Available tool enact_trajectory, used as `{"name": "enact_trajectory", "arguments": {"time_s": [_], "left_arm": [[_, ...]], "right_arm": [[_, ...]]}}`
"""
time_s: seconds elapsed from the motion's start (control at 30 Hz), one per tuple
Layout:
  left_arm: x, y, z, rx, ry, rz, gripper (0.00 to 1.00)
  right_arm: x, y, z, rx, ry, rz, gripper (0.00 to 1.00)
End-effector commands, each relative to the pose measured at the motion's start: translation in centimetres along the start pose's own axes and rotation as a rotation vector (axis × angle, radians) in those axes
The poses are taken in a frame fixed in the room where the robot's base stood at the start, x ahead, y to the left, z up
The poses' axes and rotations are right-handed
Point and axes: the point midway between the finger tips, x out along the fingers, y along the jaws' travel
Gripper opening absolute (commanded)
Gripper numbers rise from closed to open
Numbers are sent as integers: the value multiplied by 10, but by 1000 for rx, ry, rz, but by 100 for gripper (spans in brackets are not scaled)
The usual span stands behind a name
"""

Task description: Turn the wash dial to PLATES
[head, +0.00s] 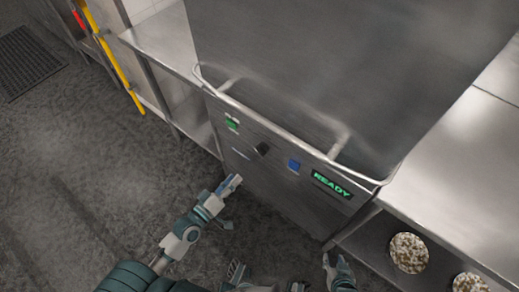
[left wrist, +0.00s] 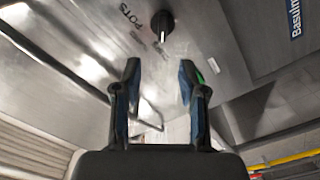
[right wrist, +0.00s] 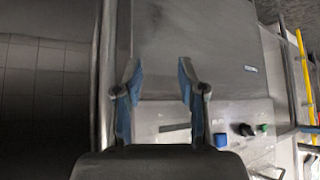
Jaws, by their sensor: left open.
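The wash dial (head: 262,149) is a small black knob on the front panel of the steel dishwasher, between a green button (head: 232,124) and a blue button (head: 293,165). In the left wrist view the dial (left wrist: 162,24) shows a white pointer line and a POTS label (left wrist: 131,17) to its left. I cannot read a PLATES label. My left gripper (head: 232,185) is open and empty, below and apart from the dial. My right gripper (head: 338,264) is at the lower right of the head view; its fingers (right wrist: 157,95) are apart and empty in the right wrist view.
A green READY display (head: 331,185) sits at the panel's right end. A bar handle (head: 290,133) runs along above the panel. Steel counters flank the machine, the right one (head: 455,165) over a shelf with speckled round items (head: 409,252).

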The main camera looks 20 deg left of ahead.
Motion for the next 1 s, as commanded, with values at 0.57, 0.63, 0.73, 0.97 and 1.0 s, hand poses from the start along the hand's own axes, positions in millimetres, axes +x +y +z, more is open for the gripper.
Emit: {"name": "enact_trajectory", "arguments": {"time_s": [0.57,0.63,0.73,0.97,1.0], "left_arm": [[127,0,3,5,-2,-3,42],[134,-1,3,4,-2,-3,42],[140,-1,2,4,-2,-2,42],[142,-1,2,4,-3,-3,42],[142,-1,2,5,-3,-3,42]], "right_arm": [[8,-2,-23,2,135,-13,40],[9,-3,-26,0,151,-12,40],[8,-4,-29,0,166,-13,40],[9,-5,-31,2,172,-15,40],[9,-4,-30,1,171,-14,40]]}}
